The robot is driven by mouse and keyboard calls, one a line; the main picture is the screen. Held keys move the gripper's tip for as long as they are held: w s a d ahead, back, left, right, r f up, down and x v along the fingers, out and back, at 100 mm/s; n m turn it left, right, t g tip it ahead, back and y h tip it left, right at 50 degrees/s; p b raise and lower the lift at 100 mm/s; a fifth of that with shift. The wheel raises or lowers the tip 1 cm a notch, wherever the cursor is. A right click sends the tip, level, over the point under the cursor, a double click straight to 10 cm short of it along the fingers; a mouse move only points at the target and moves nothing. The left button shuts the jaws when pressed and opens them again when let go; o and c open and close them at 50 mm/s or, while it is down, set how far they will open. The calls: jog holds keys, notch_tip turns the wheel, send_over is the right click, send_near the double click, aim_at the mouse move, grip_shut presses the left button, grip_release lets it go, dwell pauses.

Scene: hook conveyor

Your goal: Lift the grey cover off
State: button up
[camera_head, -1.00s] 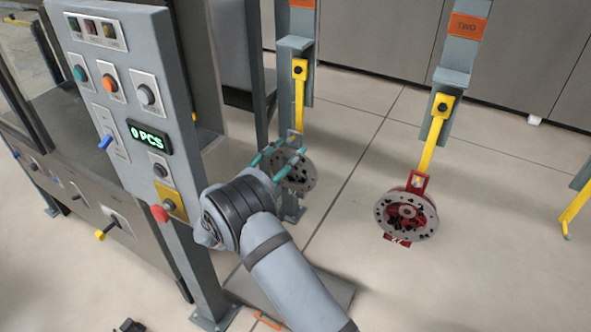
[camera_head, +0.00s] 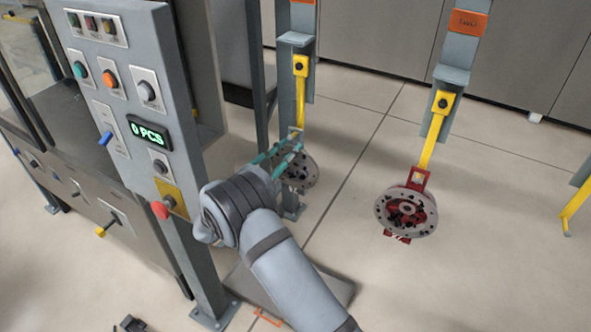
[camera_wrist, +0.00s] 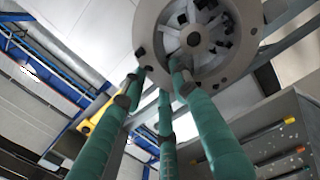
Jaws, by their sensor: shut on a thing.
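The grey cover (camera_head: 301,174) is a round disc with dark holes, hanging below a yellow hook (camera_head: 301,85) at the middle of the head view. In the wrist view the cover (camera_wrist: 149,30) fills the top, with a round opening and a spoked hub inside. My gripper (camera_head: 282,151) has teal fingers that reach the cover from the left. In the wrist view my gripper (camera_wrist: 160,88) is shut on the lower part of the cover. The exact contact points are partly hidden by the fingers.
A second disc with a red holder (camera_head: 407,212) hangs from another yellow hook to the right. A control panel (camera_head: 130,110) reading "0 PCS" stands close on the left of my arm. A grey post is behind the cover. Open floor lies between the hangers.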

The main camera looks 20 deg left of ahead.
jog(key=shift+r, duration=0.1)
grip_shut()
dwell(0.3)
jog(key=shift+r+b, duration=0.6)
jog(key=shift+r, duration=0.25)
jog(key=b+v, duration=0.7)
jog(key=v, duration=1.1)
jog(key=shift+b, duration=0.4)
jog(key=p+v, duration=0.4)
jog(key=v, duration=0.9)
jog(key=shift+s+d, duration=0.35)
jog(key=shift+w+f, duration=0.1)
